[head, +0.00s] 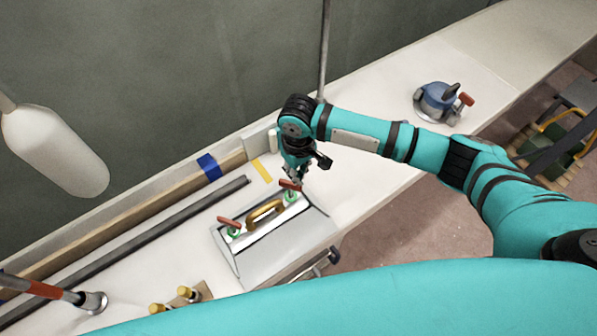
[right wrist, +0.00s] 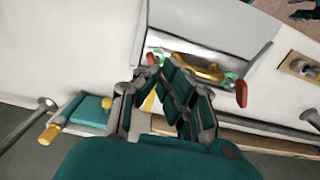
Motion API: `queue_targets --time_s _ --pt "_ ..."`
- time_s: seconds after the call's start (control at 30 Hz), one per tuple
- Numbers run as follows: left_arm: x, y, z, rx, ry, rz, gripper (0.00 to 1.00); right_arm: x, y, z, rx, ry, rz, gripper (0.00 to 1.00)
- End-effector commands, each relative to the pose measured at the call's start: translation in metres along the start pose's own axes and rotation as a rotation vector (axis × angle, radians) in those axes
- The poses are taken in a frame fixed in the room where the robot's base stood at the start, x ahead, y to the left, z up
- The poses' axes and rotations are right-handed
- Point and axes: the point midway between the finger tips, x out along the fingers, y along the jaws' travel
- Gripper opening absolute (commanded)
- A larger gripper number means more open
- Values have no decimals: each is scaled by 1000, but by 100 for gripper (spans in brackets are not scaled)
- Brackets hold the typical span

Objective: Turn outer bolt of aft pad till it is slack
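My right gripper (head: 298,172) is over the far-right end of a grey metal plate (head: 245,272), close to a red-handled bolt (head: 289,185) on a green collar. In the right wrist view its fingers (right wrist: 158,80) are apart and empty, and that red handle (right wrist: 150,58) is just beyond them. I cannot tell whether they touch. A second red handle (head: 229,223) on a green collar is at the plate's left end. A wooden pad (head: 205,291) carries brass bolts (head: 185,292). A teal block (right wrist: 88,112) with brass knobs shows at left. Which one is the aft pad is unclear. My left gripper is out of view.
A brass handle (head: 265,213) stands between the red handles. A dark pipe (head: 170,225) lies along the white bench, near blue tape (head: 208,166). A thin upright pole (head: 324,45) stands behind my arm. A blue device (head: 437,102) sits at right; the bench (head: 390,95) is bare before it.

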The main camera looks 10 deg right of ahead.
Motion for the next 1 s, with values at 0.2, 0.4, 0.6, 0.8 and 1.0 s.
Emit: queue_targets --time_s 0.2,0.4,0.6,0.8,1.0 --pt "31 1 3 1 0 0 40 28 0 0 -1 1 0 0" --pt "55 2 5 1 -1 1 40 49 0 0 0 1 -1 0" --pt "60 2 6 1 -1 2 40 67 -1 0 0 1 -2 0" --pt "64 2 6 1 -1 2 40 85 -1 0 0 0 -2 0" --pt "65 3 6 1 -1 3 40 92 -2 1 -3 -3 -3 0"
